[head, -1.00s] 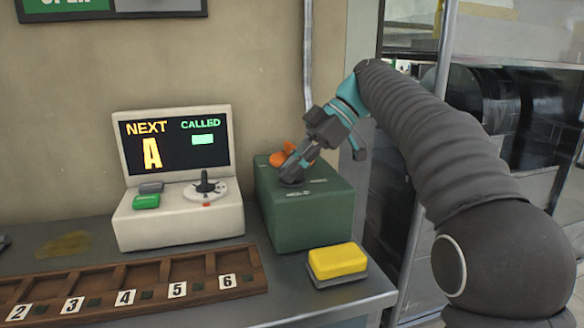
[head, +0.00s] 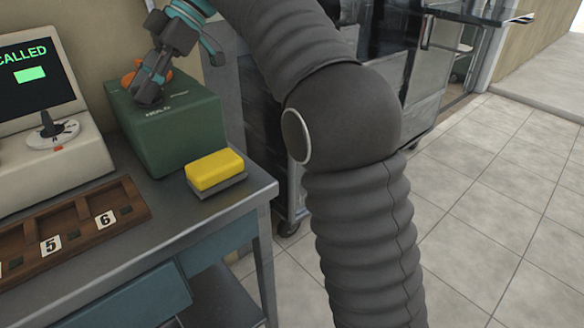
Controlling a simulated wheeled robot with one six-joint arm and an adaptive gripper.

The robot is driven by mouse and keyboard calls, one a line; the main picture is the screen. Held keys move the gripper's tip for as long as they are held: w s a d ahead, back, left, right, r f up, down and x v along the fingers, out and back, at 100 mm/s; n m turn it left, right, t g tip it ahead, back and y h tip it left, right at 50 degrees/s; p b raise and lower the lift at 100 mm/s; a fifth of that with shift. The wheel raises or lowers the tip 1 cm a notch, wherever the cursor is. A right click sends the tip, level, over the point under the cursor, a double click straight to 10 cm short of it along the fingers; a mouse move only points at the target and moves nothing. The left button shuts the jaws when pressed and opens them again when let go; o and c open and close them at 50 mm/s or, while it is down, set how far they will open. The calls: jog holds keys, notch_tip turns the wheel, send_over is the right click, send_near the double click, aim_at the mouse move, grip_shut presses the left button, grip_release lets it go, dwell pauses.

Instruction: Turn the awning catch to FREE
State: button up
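The awning catch shows as an orange knob (head: 132,78) on top of a green box (head: 185,135) at the upper left of the head view. Small pale lettering is on the box top; one word at the front looks like HELD, and another to the right is too small to read. My gripper (head: 148,92) points down at the knob from above, its fingers at the box top. The gripper covers much of the knob, so its pointing direction and the fingers' grip on it cannot be told.
A yellow sponge (head: 214,170) on a grey base lies near the counter's right edge. A console (head: 50,160) with a screen and joystick stands left of the box. A wooden tray (head: 75,235) with numbered slots lies in front. Tiled floor is free at right.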

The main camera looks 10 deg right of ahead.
jog(key=m+t, duration=0.2)
jog(key=m, duration=0.1)
jog(key=shift+s+y, duration=0.15)
jog(key=shift+y, duration=0.25)
jog(key=m+t+b, duration=0.2)
jog(key=m+t, duration=0.2)
jog(key=m, duration=0.1)
jog(key=m+t+h, duration=0.1)
jog(key=m+t, duration=0.2)
jog(key=m, duration=0.2)
jog(key=shift+t, duration=0.3)
jog(key=shift+m+t+h, duration=0.7)
jog(key=shift+m+h, duration=0.05)
jog(key=shift+m, duration=0.5)
jog(key=shift+m+t+h, duration=0.7)
jog(key=shift+m+h, duration=0.05)
jog(key=shift+m, duration=0.5)
jog(key=d+v, duration=0.1)
jog(key=v, duration=1.3)
jog(key=s+d+f+m+h, duration=0.2)
jog(key=s+d+f, duration=0.1)
jog(key=d+f, duration=0.7)
jog(key=s+d+f+m+g+h, duration=0.1)
jog(key=s+d+f, duration=0.3)
jog(key=d+f, duration=0.7)
jog(key=shift+s+d+f+m+h, duration=0.15)
jog(key=shift+s+f+m+h, duration=0.45)
jog(key=shift+f, duration=1.3)
jog(key=shift+w, duration=0.35)
